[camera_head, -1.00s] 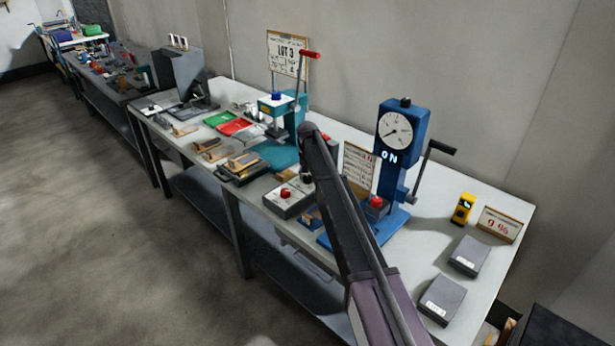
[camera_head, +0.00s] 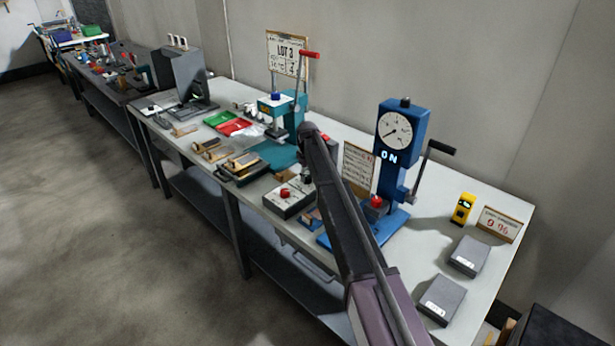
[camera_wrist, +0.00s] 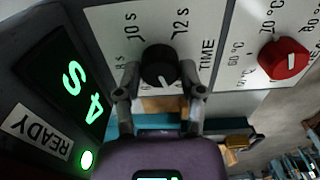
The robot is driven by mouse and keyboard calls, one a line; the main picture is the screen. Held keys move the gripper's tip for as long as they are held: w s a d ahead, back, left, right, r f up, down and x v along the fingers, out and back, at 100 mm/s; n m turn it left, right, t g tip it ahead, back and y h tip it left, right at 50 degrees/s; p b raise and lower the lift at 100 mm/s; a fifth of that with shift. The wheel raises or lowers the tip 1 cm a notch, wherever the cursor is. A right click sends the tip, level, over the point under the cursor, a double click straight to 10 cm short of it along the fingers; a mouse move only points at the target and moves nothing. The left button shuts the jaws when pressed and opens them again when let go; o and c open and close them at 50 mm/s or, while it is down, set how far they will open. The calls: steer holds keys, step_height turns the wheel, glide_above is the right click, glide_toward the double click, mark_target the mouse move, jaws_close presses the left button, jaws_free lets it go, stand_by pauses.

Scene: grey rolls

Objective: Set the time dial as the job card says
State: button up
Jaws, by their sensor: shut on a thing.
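The time dial (camera_wrist: 160,64) is a round black knob with a white mark, on a pale panel printed TIME. Markings by it read about 8 s, 10 s and 12 s; the white mark points down the picture, toward my gripper. My gripper (camera_wrist: 159,76) is shut on the dial, one finger on each side. A dark display (camera_wrist: 76,88) left of it glows green with what look like 4 and S. A card reading LOT 3 (camera_head: 287,53) stands behind the teal press; its smaller lines are unclear. In the head view my arm hides the dial and fingers.
A READY label and lit green lamp (camera_wrist: 87,159) are at lower left. The teal press (camera_head: 298,112) and blue gauge press (camera_head: 388,170) stand on the crowded bench on either side of my arm.

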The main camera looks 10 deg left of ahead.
steer(key=shift+s+n, duration=0.1)
steer(key=shift+n, duration=1)
steer(key=o, duration=1.2)
steer(key=shift+c, duration=0.2)
steer(key=shift+m, duration=0.3)
